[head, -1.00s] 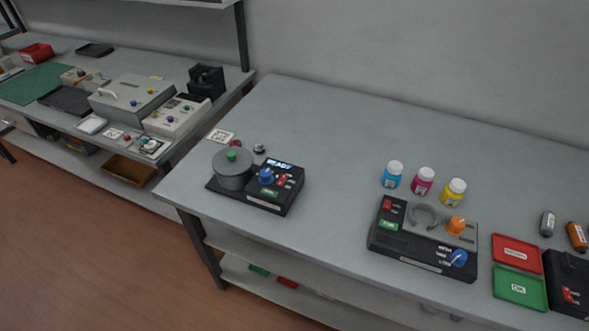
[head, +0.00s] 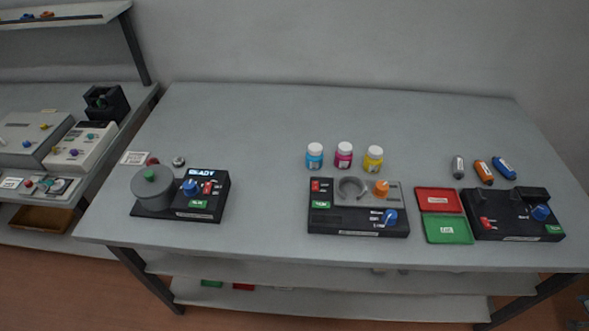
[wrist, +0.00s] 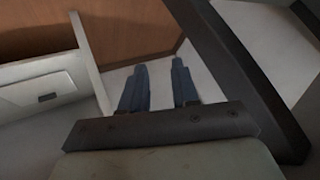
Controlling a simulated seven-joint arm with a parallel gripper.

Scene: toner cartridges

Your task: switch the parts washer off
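A black unit with a round grey lidded pot looks like the parts washer (head: 152,190); its label is too small to read. It stands at the left of the table in the head view. The pot has a green knob (head: 150,175). Beside it are a lit display reading READY (head: 202,173), a blue knob (head: 190,187), a red switch (head: 207,187) and a green label (head: 198,204). My gripper (wrist: 159,66) shows only in the wrist view, its two fingers apart with nothing between them. The washer is not in the wrist view.
A second black unit (head: 358,222) with a grey ring stands mid-table, three bottles (head: 343,156) behind it. Red (head: 439,200) and green (head: 447,230) trays and a third black unit (head: 514,228) are at right. The table's (head: 250,120) back is clear. A side bench (head: 35,217) is left.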

